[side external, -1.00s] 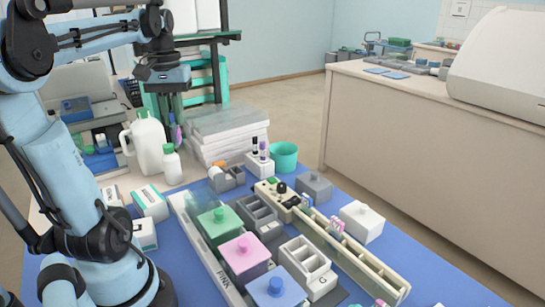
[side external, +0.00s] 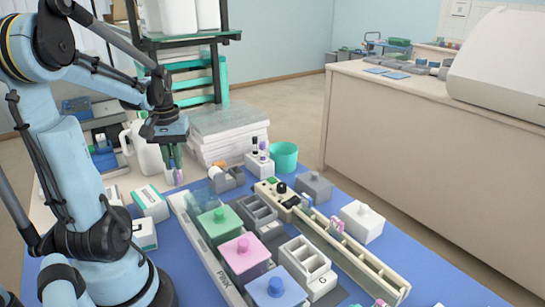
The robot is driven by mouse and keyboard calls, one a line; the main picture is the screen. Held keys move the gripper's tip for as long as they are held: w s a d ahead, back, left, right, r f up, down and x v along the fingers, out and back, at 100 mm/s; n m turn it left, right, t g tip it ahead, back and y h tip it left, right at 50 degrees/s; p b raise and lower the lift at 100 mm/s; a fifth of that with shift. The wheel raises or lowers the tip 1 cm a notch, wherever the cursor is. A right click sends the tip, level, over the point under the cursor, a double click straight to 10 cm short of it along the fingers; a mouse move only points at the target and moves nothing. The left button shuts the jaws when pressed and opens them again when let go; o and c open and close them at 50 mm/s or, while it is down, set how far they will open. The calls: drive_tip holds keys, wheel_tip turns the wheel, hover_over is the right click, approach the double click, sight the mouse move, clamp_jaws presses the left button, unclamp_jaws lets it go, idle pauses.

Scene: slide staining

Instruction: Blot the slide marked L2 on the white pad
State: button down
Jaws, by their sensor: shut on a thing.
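My gripper (side external: 175,165), pointing down at the left of the bench, is shut on a small slide with a pinkish-purple end (side external: 178,176). The slide's marking is too small to read. The slide hangs in front of the white bottle and jug, left of a stack of flat white slabs (side external: 228,137). I cannot tell whether this stack is the white pad; no other clear pad shows.
Lidded pots in green (side external: 219,226), pink (side external: 243,258) and blue (side external: 275,290) stand along the front tray. Grey and white slotted holders, a white lidded box (side external: 361,221) and a teal cup (side external: 284,156) are near. Blue mat is bare at the right.

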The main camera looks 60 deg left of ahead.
sight(176, 174)
drive_tip(key=shift+f, duration=1.85)
drive_tip(key=shift+f, duration=0.6)
idle(1.7)
drive_tip(key=shift+r, duration=0.1)
idle(0.7)
drive_tip(key=shift+r, duration=2.95)
drive_tip(key=shift+r, duration=0.1)
